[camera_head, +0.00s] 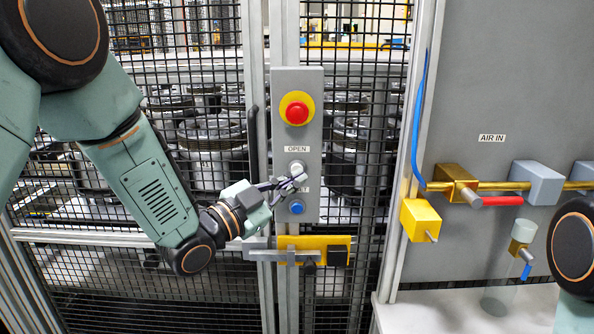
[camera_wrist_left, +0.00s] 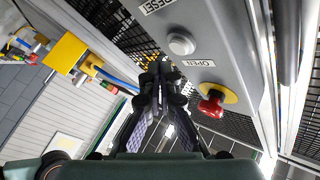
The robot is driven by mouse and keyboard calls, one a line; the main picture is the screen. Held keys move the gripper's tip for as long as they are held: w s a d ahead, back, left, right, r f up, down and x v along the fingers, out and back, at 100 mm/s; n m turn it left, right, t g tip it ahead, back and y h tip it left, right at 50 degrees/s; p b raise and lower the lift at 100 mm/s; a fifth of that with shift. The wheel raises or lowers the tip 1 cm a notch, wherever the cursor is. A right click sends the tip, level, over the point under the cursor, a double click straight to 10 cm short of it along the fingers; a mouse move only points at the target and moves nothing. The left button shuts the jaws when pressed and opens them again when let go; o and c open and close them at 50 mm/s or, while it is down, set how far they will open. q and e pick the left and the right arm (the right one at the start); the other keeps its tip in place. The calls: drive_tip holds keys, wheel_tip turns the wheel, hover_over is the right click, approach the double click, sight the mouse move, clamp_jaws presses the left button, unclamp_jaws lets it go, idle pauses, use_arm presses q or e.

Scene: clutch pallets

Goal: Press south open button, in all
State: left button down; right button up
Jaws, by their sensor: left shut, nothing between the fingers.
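A grey control box (camera_head: 312,140) on the fence post carries a white button (camera_head: 297,168) under an OPEN label (camera_head: 297,149). The same white button (camera_wrist_left: 181,43) and OPEN label (camera_wrist_left: 198,63) show in the left wrist view. My left gripper (camera_head: 299,180) is shut and empty, with its fingertips in front of the box, just below the white button in the head view. In the wrist view its tips (camera_wrist_left: 160,70) lie beside the button in the picture; I cannot tell whether they touch the box. My right gripper is out of view.
A red mushroom button (camera_head: 297,112) on a yellow base sits above the OPEN label. A blue button (camera_head: 296,207) sits below, close to the gripper. A yellow latch (camera_head: 325,243) is under the box. Mesh fence surrounds it; an AIR IN panel (camera_head: 510,90) stands right.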

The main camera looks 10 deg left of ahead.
use_arm(q)
drive_tip(key=shift+s+d, duration=0.2)
drive_tip(key=shift+s, duration=0.9)
drive_tip(key=shift+s+d, duration=0.2)
drive_tip(key=shift+s, duration=0.85)
drive_tip(key=s+a+f+n+g+y+b, duration=0.2)
drive_tip(key=s+f+n+y, duration=0.15)
drive_tip(key=f, duration=0.65)
drive_tip(key=s+a+f+n+g+y+b, duration=0.1)
drive_tip(key=s+a+f+n+g+y, duration=0.2)
drive_tip(key=f, duration=0.6)
drive_tip(key=s+a+f+n+g+y+b, duration=0.2)
drive_tip(key=f+n, duration=0.3)
drive_tip(key=f, duration=0.5)
drive_tip(key=s+a+f+n+g+y+b, duration=0.1)
drive_tip(key=s+f+g+b, duration=0.3)
drive_tip(key=s+f, duration=0.9)
drive_tip(key=s+a+f+n+g+y+b, duration=0.1)
drive_tip(key=s+f+g+b, duration=0.4)
drive_tip(key=s+f, duration=0.9)
drive_tip(key=shift+s+a+n+b, duration=0.55)
drive_tip(key=shift+s+a+b, duration=0.2)
drive_tip(key=shift+s+a, duration=0.1)
drive_tip(key=shift+y, duration=0.25)
